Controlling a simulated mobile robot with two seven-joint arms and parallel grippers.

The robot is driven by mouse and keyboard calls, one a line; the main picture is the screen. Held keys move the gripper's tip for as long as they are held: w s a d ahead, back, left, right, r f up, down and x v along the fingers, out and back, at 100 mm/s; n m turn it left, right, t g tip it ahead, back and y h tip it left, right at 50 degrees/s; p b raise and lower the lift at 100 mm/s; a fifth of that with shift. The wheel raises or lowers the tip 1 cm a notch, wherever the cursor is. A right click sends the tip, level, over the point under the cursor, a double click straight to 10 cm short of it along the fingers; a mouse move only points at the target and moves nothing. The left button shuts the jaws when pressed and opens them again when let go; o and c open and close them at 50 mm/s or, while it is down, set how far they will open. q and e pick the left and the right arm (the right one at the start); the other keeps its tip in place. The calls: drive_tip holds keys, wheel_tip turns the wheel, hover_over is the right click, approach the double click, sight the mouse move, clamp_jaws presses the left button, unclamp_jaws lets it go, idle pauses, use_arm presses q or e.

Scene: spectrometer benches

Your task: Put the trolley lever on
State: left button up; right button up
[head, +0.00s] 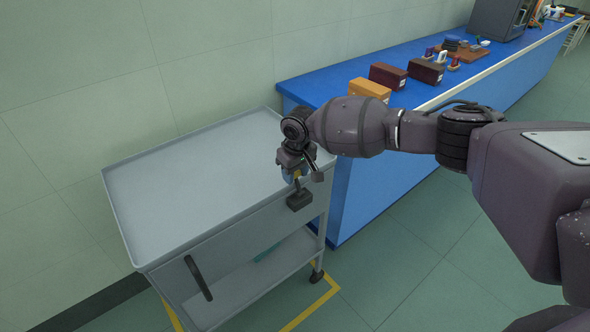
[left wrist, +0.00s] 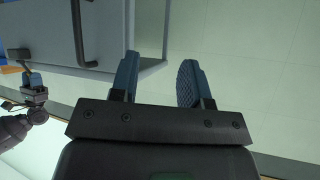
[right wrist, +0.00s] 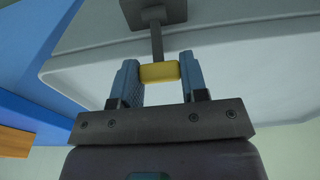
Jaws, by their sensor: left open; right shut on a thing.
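The trolley (head: 190,190) is a grey cart with a flat top and a lower shelf. Its lever has a dark base block (head: 299,200) on the trolley's front side near the right corner. In the right wrist view a thin stem runs from the base (right wrist: 150,12) to a yellow grip (right wrist: 159,72). My right gripper (right wrist: 158,80) is shut on that yellow grip; in the head view the gripper (head: 295,172) partly hides it. My left gripper (left wrist: 156,80) is open and empty, near the trolley's front; it is not in the head view.
A black bar handle (head: 197,278) sticks out of the trolley front, left of the lever. A blue bench (head: 345,200) stands right of the trolley, with an orange box (head: 369,89) and dark red boxes (head: 388,75) on it. The floor in front is clear, with yellow tape (head: 310,311).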

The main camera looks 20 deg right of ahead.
sight(299, 185)
drive_tip(key=shift+s+d+r+t+p, duration=0.2)
drive_tip(key=shift+s+r+t+p, duration=0.3)
drive_tip(key=shift+p, duration=0.55)
drive_tip(key=s+t+y+p, duration=0.1)
drive_tip(key=p, duration=0.1)
drive_tip(key=s+t+p, duration=0.1)
drive_tip(key=t+p, duration=0.1)
drive_tip(key=p, duration=0.1)
drive_tip(key=shift+s+d+f+t+y, duration=0.2)
drive_tip(key=shift+d+t+y, duration=0.1)
drive_tip(key=shift+d+y, duration=0.1)
drive_tip(key=shift+s+d+f+t+y+p, duration=0.15)
drive_tip(key=shift+s+t+p, duration=0.1)
drive_tip(key=shift+t, duration=0.2)
drive_tip(key=shift+s+f+t+y+p, duration=0.1)
drive_tip(key=shift+s+t+y+p, duration=0.1)
drive_tip(key=shift+t, duration=0.25)
drive_tip(key=shift+s+d+f+t, duration=0.2)
drive_tip(key=shift+s+t, duration=0.1)
drive_tip(key=shift+t, duration=0.3)
drive_tip(key=shift+s+d+f+t+y+b, duration=0.1)
drive_tip(key=shift+s+f+t+y+b, duration=0.15)
drive_tip(key=shift+t, duration=0.3)
drive_tip(key=shift+s+d+f+t+y+b, duration=0.1)
drive_tip(key=shift+s+t+y, duration=0.2)
drive_tip(key=shift+t, duration=0.25)
